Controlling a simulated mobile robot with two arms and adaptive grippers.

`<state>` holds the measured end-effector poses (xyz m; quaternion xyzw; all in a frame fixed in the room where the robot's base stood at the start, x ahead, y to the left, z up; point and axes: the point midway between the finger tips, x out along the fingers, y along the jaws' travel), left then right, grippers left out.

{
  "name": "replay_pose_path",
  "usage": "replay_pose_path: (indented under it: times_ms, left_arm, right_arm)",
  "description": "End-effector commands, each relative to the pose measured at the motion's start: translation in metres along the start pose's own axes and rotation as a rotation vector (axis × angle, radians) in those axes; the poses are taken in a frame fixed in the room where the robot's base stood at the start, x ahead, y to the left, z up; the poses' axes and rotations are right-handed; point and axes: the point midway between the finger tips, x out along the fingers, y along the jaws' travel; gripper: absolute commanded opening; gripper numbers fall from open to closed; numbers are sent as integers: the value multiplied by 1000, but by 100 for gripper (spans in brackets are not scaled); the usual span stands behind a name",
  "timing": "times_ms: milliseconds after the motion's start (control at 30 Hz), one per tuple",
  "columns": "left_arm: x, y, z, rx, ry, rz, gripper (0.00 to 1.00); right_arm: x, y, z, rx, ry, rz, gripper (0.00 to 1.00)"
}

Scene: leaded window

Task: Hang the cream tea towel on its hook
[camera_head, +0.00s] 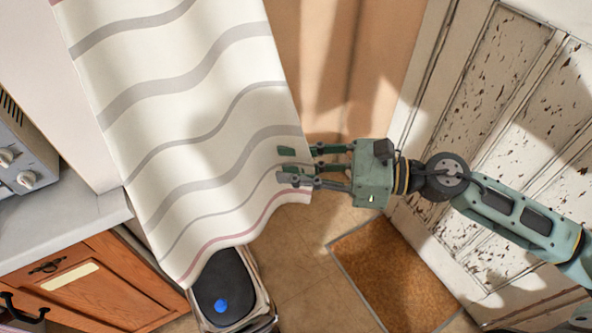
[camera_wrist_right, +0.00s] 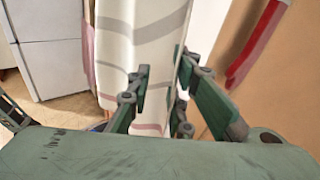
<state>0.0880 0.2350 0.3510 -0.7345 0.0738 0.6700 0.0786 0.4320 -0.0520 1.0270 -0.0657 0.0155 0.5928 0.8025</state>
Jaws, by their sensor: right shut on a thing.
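The cream tea towel (camera_head: 200,120), with wavy grey stripes and a dusky red stripe near its lower edge, hangs down across the left half of the head view. Its top runs out of the picture. My right gripper (camera_head: 285,167) comes in from the right and is shut on the towel near its right edge, low down. In the right wrist view the towel (camera_wrist_right: 145,40) runs between the fingers (camera_wrist_right: 160,95). I cannot make out a hook in either view.
A bin-like thing with a black lid (camera_head: 222,280) stands below the towel. A brown doormat (camera_head: 395,270) lies before a peeling white door (camera_head: 490,90). A grey counter (camera_head: 70,220) is at left. The right wrist view shows a red bar (camera_wrist_right: 262,40) against a tan surface.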

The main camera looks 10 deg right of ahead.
Motion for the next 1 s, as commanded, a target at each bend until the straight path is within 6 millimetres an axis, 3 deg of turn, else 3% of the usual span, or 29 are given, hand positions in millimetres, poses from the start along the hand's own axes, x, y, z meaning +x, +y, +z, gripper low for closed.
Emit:
replay_pose_path:
  times_ms: [1000]
  left_arm:
    - [-13, 0, -1, -1, 0, 0, 40]
  right_arm:
    - [38, -48, 11, 0, -2, 0, 0]
